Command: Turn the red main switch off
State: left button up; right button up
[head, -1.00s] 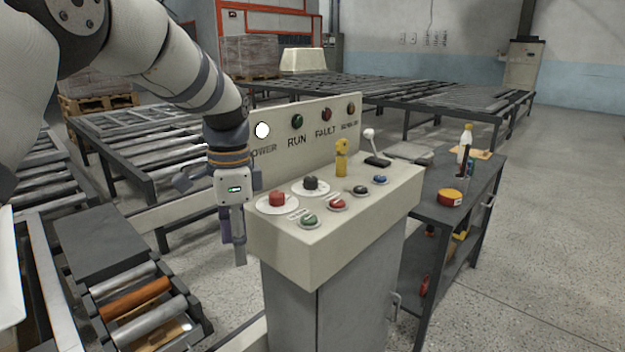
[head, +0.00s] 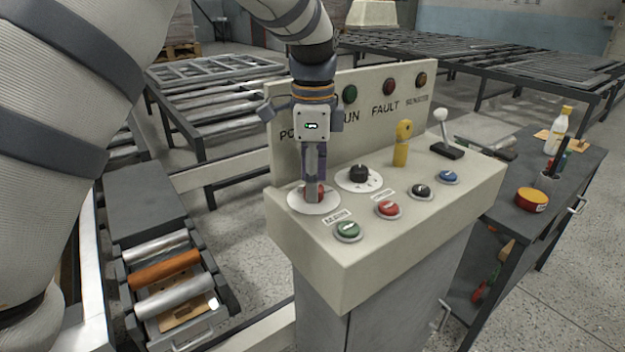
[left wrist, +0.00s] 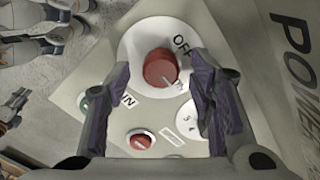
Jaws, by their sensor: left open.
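The red main switch (head: 321,190) is a round red knob on a white disc at the left end of the console top. In the left wrist view the red main switch (left wrist: 160,68) shows whole, with "OFF" printed on the disc above and right of it and a pale mark on the knob's lower right. My left gripper (head: 313,190) points down over the switch and partly hides it in the head view. In the left wrist view its two fingers (left wrist: 160,100) are apart, with the knob showing between them; contact is not visible. My right gripper is not in view.
Close by on the console (head: 350,275) are a black selector (head: 359,174), a green button (head: 347,230) and a red button (head: 388,208). A yellow key-like piece (head: 403,142) and a lever (head: 443,130) stand farther right. An upright label panel (head: 350,125) rises behind.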

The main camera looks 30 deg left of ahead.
pick_arm(q)
jog(key=shift+f, duration=0.45)
jog(key=c, duration=1.2)
jog(key=shift+o, duration=0.2)
